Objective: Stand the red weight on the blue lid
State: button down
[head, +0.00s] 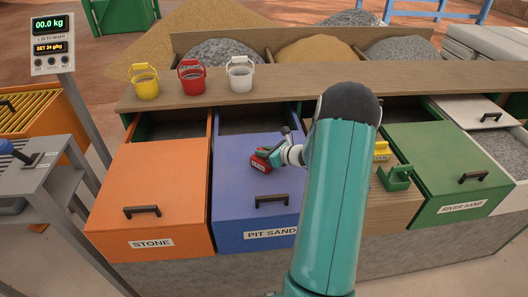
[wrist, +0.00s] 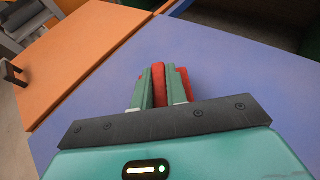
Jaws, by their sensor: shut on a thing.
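The red weight (head: 259,163) is at the blue lid's upper right part in the head view. My gripper (head: 266,155) is shut on it, with a finger on each side. In the wrist view the red weight (wrist: 159,82) shows between the two green fingers of my gripper (wrist: 160,90). The blue lid (head: 240,187), labelled PIT SAND, lies below it and fills much of the wrist view (wrist: 235,85). The weight looks upright and close to the lid; I cannot tell if it touches. My arm hides part of the lid's right side.
An orange STONE lid (head: 150,185) is left of the blue lid, a green RIVER SAND lid (head: 445,170) to the right. A yellow weight (head: 381,150) and a green weight (head: 397,179) stand right of my arm. Yellow, red and white buckets (head: 191,78) stand on the shelf behind.

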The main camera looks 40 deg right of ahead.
jog(key=c, duration=1.8)
grip_release()
jog(key=shift+f, duration=0.15)
jog(key=shift+c, duration=0.2)
jog(key=o, duration=0.4)
jog(key=shift+o, duration=0.2)
